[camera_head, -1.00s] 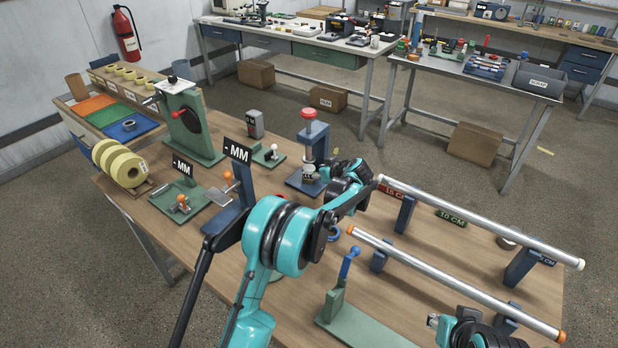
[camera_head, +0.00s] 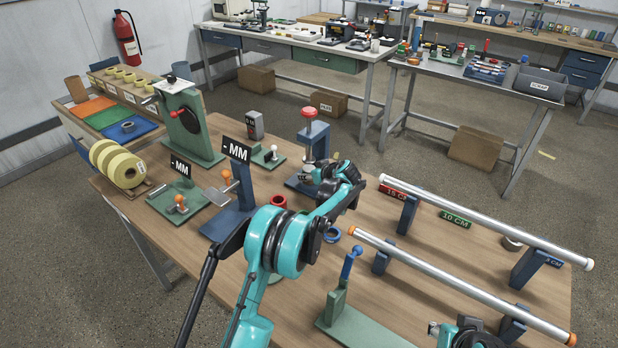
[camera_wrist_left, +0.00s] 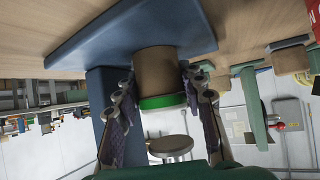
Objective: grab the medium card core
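The medium card core (camera_wrist_left: 157,72) is a brown cylinder with a green band (camera_wrist_left: 163,102). In the left wrist view, which is upside down, it stands on the blue base plate (camera_wrist_left: 85,35) of the press. The two fingers of my left gripper (camera_wrist_left: 160,108) lie on either side of it, open; I cannot tell whether they touch it. In the head view my left gripper (camera_head: 324,172) is at the press with the red knob (camera_head: 313,113), and the core is hidden there. My right gripper is out of view; only part of my right arm shows at the bottom.
Two silver rods rest on blue stands at the right, the far one (camera_head: 480,217) and the near one (camera_head: 450,280). A red ring (camera_head: 279,203) and a blue ring (camera_head: 331,235) lie near my left arm. A green fixture with a blue lever (camera_head: 350,262) stands in front.

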